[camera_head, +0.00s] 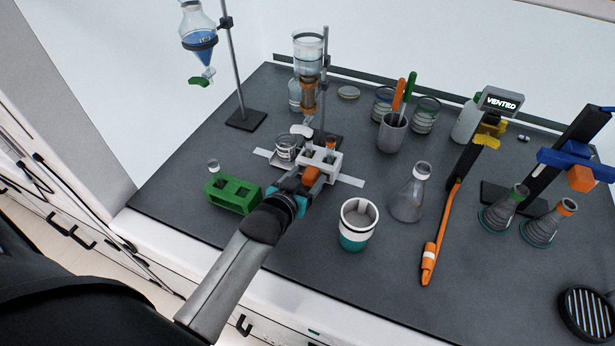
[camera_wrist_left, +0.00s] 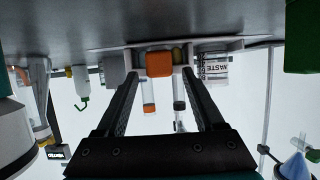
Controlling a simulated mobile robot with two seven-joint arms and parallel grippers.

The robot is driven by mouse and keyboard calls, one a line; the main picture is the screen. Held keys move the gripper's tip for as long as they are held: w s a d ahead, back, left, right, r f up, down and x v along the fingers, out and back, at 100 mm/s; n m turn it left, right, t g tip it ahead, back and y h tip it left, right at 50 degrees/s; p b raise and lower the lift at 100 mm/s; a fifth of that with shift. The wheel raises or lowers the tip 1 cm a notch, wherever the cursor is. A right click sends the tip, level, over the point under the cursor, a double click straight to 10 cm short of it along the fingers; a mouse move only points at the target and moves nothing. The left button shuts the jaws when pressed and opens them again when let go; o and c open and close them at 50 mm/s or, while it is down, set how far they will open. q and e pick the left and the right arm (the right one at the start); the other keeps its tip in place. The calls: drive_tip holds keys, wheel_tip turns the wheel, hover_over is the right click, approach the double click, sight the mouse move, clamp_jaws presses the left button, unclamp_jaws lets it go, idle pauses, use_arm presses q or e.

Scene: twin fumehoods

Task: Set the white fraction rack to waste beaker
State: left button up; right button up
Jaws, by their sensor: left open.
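The white fraction rack (camera_head: 333,161) stands near the middle of the bench with an orange-capped vial (camera_head: 330,144) in it. My left gripper (camera_head: 308,178) is open at the rack's near side. In the left wrist view its fingers (camera_wrist_left: 160,73) lie either side of an orange block (camera_wrist_left: 160,64) on the rack, with vials showing beyond; whether they touch it I cannot tell. The waste beaker (camera_head: 286,148) is clear glass and stands just left of the rack; its WASTE label shows in the left wrist view (camera_wrist_left: 216,71). My right gripper is not in view.
A green rack (camera_head: 233,194) stands to the left, and a white-and-teal cup (camera_head: 357,226) and a flask (camera_head: 409,196) to the right. A pale strip (camera_head: 350,180) lies under the rack area. A stand with glassware (camera_head: 308,60) rises behind.

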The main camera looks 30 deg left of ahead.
use_arm(q)
drive_tip(key=shift+w+f, duration=0.15)
drive_tip(key=shift+w, duration=0.3)
clamp_jaws()
idle(0.4)
idle(0.8)
